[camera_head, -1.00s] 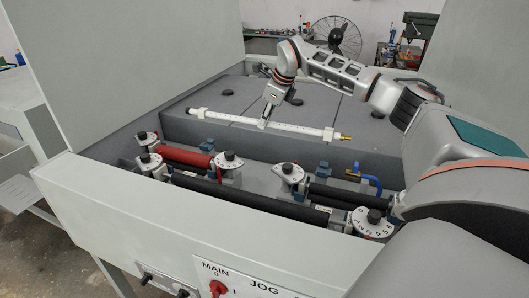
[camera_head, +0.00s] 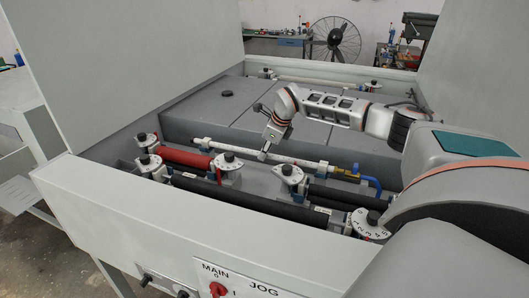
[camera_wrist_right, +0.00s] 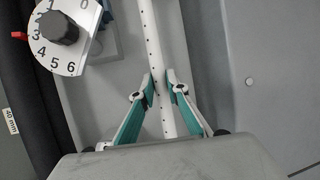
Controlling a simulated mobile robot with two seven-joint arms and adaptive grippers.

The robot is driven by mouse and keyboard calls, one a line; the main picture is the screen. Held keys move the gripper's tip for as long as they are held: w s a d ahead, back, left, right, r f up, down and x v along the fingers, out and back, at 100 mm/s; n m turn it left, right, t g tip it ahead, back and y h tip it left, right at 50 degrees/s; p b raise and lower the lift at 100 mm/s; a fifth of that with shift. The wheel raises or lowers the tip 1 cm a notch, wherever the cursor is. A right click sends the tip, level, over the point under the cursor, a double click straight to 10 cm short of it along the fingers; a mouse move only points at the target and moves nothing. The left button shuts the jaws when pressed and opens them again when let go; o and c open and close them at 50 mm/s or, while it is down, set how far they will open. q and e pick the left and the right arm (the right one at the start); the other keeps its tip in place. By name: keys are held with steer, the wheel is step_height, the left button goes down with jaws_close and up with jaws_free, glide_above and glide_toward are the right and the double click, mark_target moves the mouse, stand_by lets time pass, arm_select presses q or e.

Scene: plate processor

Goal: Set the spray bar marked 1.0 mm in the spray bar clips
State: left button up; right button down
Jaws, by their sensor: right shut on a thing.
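The spray bar (camera_head: 296,161) is a long white tube with a row of small holes, also in the right wrist view (camera_wrist_right: 148,38). No 1.0 mm mark is readable. My right gripper (camera_head: 263,155) is shut on it near mid-length; its teal fingers flank the tube in the right wrist view (camera_wrist_right: 161,84). My left gripper is not in view.
A red roller (camera_head: 184,158) and black rollers (camera_head: 245,194) with numbered dials (camera_head: 370,222) lie in front of the bar. Grey flat covers (camera_head: 215,110) lie behind it. Another pale bar (camera_head: 315,81) sits at the machine's back.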

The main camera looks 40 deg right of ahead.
steer(key=shift+f, duration=0.15)
steer(key=c, duration=2)
jaws_free()
steer(key=shift+r, duration=0.4)
steer(key=v, duration=1.1)
steer(key=shift+s+r+b, duration=0.25)
steer(key=shift+b, duration=0.1)
